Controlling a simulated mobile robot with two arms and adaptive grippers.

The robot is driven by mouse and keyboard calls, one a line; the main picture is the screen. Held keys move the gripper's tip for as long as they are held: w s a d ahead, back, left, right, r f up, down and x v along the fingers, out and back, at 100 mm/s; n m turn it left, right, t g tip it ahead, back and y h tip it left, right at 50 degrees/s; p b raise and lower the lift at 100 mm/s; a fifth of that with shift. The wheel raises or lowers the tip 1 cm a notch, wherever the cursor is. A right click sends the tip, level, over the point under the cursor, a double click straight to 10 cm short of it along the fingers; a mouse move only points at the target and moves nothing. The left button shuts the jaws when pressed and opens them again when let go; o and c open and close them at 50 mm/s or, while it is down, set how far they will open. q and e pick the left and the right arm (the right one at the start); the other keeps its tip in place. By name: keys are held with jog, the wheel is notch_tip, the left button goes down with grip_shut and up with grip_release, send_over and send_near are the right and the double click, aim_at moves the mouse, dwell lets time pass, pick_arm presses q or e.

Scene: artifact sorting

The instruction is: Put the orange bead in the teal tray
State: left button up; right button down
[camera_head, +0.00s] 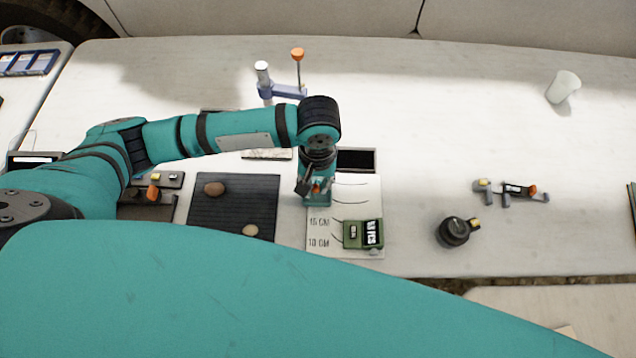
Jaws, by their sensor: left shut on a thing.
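My left gripper (310,184) points down at the middle of the table and is shut on a small orange bead (317,187), of which only a small part shows between the fingers. Directly below is a small teal tray (318,200), standing at the upper left of a white marked sheet. The bead appears over or within the tray's outline; I cannot tell whether it touches the tray. The gripper and wrist hide much of the tray. My right gripper is not in view.
A dark ribbed mat (218,220) with two stones lies left of the tray. A green device (363,233) sits on the marked sheet (345,215). A stand with an orange knob (297,54) rises behind my left arm. A black round pot (453,232) and a white cup (563,87) stand right.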

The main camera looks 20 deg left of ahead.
aim_at(318, 187)
pick_arm(q)
jog(key=shift+w+f, duration=0.15)
jog(key=shift+w, duration=0.55)
jog(key=shift+f, duration=1.65)
jog(key=o, duration=0.5)
jog(key=shift+f, duration=0.1)
notch_tip(318, 187, up, 12)
jog(key=shift+d+r, duration=0.15)
